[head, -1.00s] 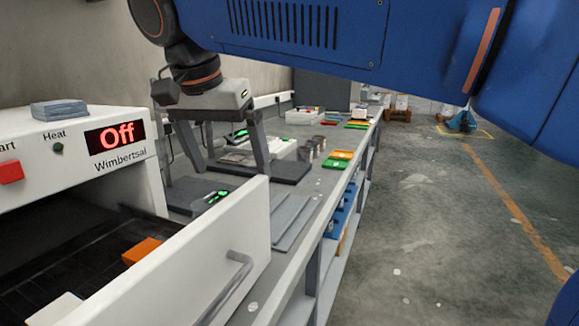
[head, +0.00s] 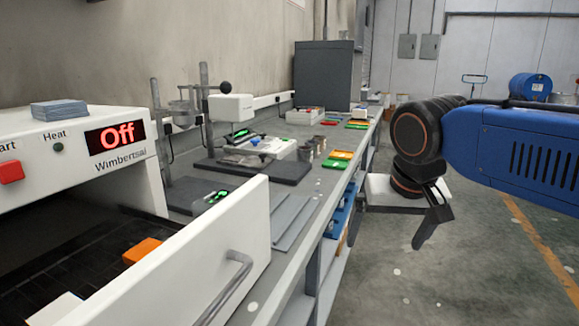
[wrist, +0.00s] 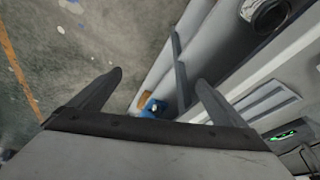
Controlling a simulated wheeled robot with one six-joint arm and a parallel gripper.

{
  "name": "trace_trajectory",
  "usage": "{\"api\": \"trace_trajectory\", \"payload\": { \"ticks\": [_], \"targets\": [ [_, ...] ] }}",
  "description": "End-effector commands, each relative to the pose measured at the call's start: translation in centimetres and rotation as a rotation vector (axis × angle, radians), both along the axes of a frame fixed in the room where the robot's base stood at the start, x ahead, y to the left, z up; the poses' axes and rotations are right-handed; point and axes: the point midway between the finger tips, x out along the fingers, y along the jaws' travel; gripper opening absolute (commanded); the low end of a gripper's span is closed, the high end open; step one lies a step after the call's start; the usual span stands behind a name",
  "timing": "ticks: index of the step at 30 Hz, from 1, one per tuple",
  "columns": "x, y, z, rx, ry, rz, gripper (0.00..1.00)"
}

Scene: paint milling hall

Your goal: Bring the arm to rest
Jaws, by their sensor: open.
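My gripper (head: 428,226) is at the right of the head view, off the bench's front edge and over the open floor. Its fingers point down and hold nothing. In the wrist view both fingers of my gripper (wrist: 160,95) stand wide apart, with floor and the bench's side between and beyond them.
The long grey bench (head: 305,215) runs away from me on the left. A white oven (head: 78,160) reading "Off" has its drawer (head: 215,265) pulled open, with an orange block (head: 142,251) inside.

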Motion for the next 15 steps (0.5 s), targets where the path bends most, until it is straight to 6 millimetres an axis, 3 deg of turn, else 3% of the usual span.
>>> {"api": "trace_trajectory", "payload": {
  "ticks": [1, 6, 15],
  "targets": [
    [-0.8, -1.4, -1.1, 0.001, -0.008, -0.001, 0.96],
    [-3.2, -5.0, -4.8, -0.002, -0.044, 0.023, 0.96],
    [-7.1, -9.0, -10.7, -0.026, -0.108, 0.052, 0.96]
  ]
}}
